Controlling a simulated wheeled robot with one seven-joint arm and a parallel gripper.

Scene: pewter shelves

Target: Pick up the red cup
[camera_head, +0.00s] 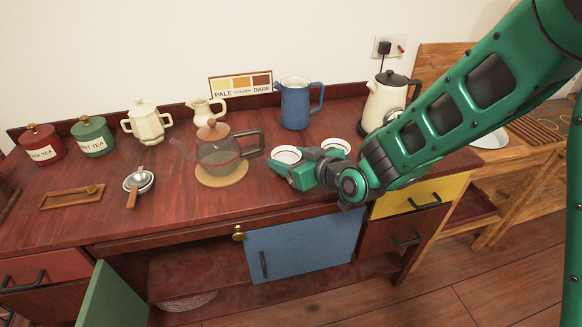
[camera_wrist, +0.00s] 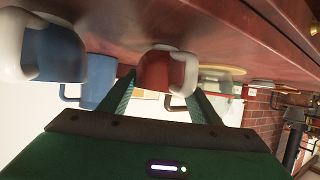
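The red cup (camera_wrist: 155,72) with a white handle is in the middle of the wrist view, which is turned upside down. In the head view a cup with a white inside (camera_head: 287,155), which appears to be the same one, is partly hidden behind my gripper (camera_head: 287,169). In the wrist view my gripper (camera_wrist: 162,86) is open, its two green fingers apart with the red cup framed between their tips. I cannot tell whether either finger touches it. The cup stands on the dark red wooden counter (camera_head: 120,225).
A blue cup (camera_wrist: 58,55) stands close beside the red one. A glass teapot (camera_head: 217,153) on a round mat (camera_head: 222,181) is to the left. A blue pitcher (camera_head: 294,105) and a cream kettle (camera_head: 381,108) stand behind.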

